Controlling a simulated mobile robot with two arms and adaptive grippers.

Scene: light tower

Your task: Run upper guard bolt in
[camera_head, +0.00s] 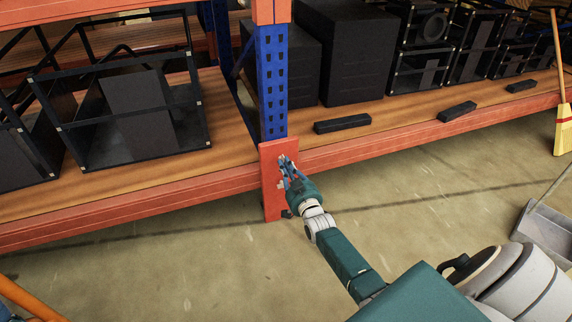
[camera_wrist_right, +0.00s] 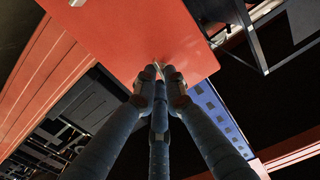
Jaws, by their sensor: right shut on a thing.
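The red guard plate (camera_head: 275,206) stands upright at the foot of the blue rack post (camera_head: 273,85). It fills the upper middle of the right wrist view (camera_wrist_right: 130,30). My right gripper (camera_head: 284,164) is at the upper part of the plate's front face. In the right wrist view its fingers (camera_wrist_right: 159,78) come together on the small metallic upper guard bolt (camera_wrist_right: 158,67), close against the plate. Most of the bolt is hidden by the fingertips, so how deep it sits cannot be told. My left gripper is not in view.
Orange shelf beams (camera_head: 400,137) run to both sides of the post. Black frames (camera_head: 135,110) and dark boxes (camera_head: 345,55) stand on the wooden decks. A broom (camera_head: 563,130) and a grey dustpan (camera_head: 548,228) are at the right. The floor before the rack is mostly clear.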

